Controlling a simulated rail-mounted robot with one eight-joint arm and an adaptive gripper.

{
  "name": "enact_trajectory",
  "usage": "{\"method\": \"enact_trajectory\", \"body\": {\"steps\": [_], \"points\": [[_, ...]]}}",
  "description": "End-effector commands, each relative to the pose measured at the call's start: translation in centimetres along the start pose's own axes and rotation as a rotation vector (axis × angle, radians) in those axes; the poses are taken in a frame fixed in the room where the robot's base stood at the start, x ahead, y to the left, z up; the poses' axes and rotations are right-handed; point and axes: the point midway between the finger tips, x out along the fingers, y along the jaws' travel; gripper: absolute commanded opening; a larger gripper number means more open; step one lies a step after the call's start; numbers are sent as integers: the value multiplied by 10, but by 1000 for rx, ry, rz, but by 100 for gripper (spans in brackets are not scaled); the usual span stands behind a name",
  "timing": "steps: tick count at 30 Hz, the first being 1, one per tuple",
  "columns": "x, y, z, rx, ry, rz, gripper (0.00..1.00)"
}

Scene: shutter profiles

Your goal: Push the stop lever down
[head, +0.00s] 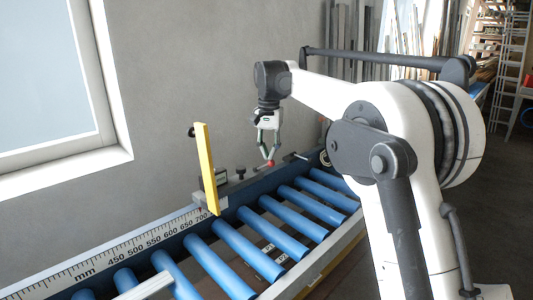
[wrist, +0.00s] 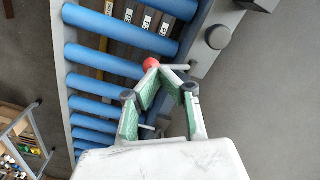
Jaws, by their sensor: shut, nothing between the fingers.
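A red ball knob (head: 271,163) sits at the end of a thin rod beside the roller conveyor. It looks like the lever's handle, and it also shows in the wrist view (wrist: 151,63). A yellow bar (head: 205,165) stands nearly upright at the end of the ruler, to the left of the knob. My gripper (head: 268,157) points down with its fingertips together at the red knob. In the wrist view the closed tips (wrist: 160,66) are right by the knob, with nothing between them. Whether they touch it is unclear.
Blue rollers (head: 240,245) run along the conveyor in front of the wall. A white ruler (head: 130,245) lines its back edge. A dark knob (head: 240,172) stands between yellow bar and red knob; it also appears in the wrist view (wrist: 218,37). Long profiles (head: 350,40) lean behind.

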Motion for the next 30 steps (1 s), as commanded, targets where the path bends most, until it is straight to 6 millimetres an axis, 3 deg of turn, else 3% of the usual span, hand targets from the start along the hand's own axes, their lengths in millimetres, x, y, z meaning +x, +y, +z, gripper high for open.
{"method": "enact_trajectory", "body": {"steps": [16,30], "points": [[2,2,2,0,0,0,0],[16,7,4,0,0,0,0]]}}
